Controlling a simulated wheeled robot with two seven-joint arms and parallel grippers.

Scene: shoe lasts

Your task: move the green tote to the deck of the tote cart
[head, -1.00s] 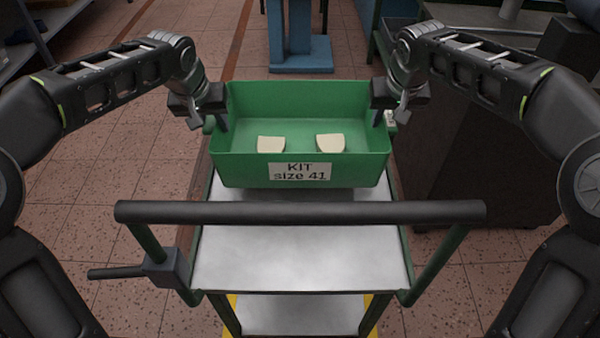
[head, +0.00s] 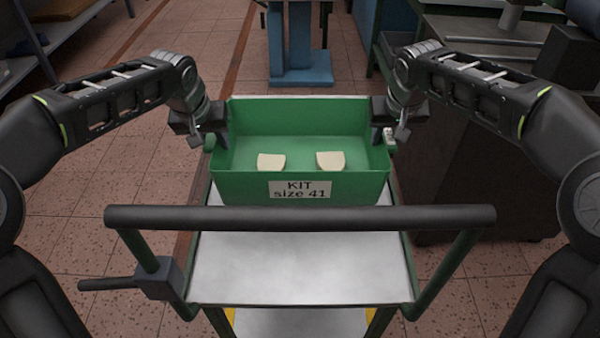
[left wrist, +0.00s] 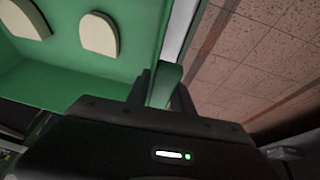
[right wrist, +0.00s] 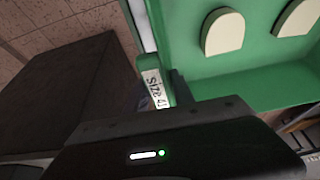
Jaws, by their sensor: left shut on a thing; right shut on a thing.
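The green tote (head: 235,187) is level over the far part of the tote cart's grey metal deck (head: 300,265). A white "KIT size 41" label is on its near wall, and two cream shoe lasts (head: 271,162) (head: 331,161) are inside. I cannot tell whether its bottom touches the deck. My left gripper (head: 218,140) is shut on the tote's left side; the left wrist view shows its fingers around a green edge (left wrist: 165,85). My right gripper (head: 382,137) is shut on the right side, which also shows in the right wrist view (right wrist: 158,85).
The cart's black handle bar (head: 300,216) crosses in front of the deck, with a lever at its left. A dark cabinet (head: 480,190) stands close on the right. A blue stand (head: 300,70) is behind the tote. Open tiled floor lies to the left.

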